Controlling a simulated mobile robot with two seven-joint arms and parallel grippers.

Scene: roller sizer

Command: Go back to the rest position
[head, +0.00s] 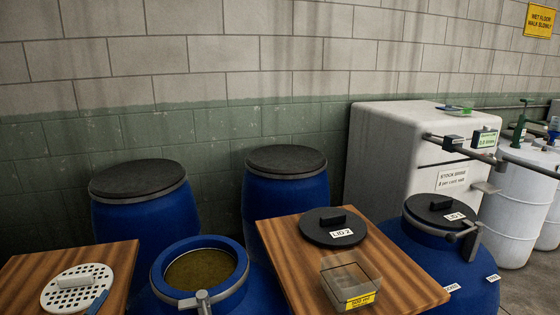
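Neither of my grippers shows in the head view. A blue barrel (165,288) stands open at the front, with murky yellow-brown liquid (205,270) inside and a grey metal fitting (203,301) at its front rim. A black lid marked LID 2 (331,226) lies on the right wooden table (405,280). In front of it on the same table is a clear box (349,281) with a yellow label. A second blue barrel (425,262) at the right has a black lid marked LID 1 (432,207) on it.
A white perforated plate (78,288) with a handle lies on the left wooden table (115,262). Two closed blue barrels (145,218) (284,198) stand at the back wall. A white stock brine tank (385,150) and a white drum (515,200) stand at the right.

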